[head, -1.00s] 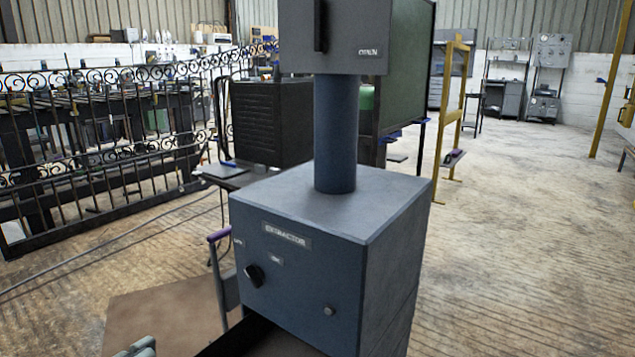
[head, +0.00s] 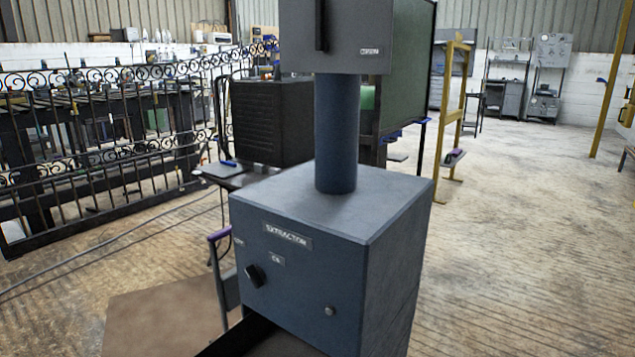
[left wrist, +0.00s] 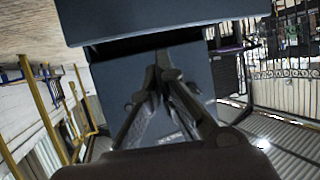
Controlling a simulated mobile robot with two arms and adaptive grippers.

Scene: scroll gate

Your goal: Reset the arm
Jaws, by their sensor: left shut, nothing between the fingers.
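My left gripper (left wrist: 160,62) shows in the left wrist view, with its fingertips together and nothing between them. The blue-grey extractor cabinet (left wrist: 150,20) fills the top and middle of that view, beyond the fingers. I cannot tell whether the fingers touch it. In the head view, the extractor cabinet (head: 300,265) stands upright in front, with a label, a dark knob (head: 254,276) and a small round button (head: 330,311). Neither gripper shows in the head view.
A black scroll gate (head: 100,150) stands at the left. A blue column (head: 336,135) rises from the cabinet to a dark box (head: 345,40). A purple-topped grey post (head: 222,270) is beside the cabinet's left. Open concrete floor (head: 530,230) lies at the right.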

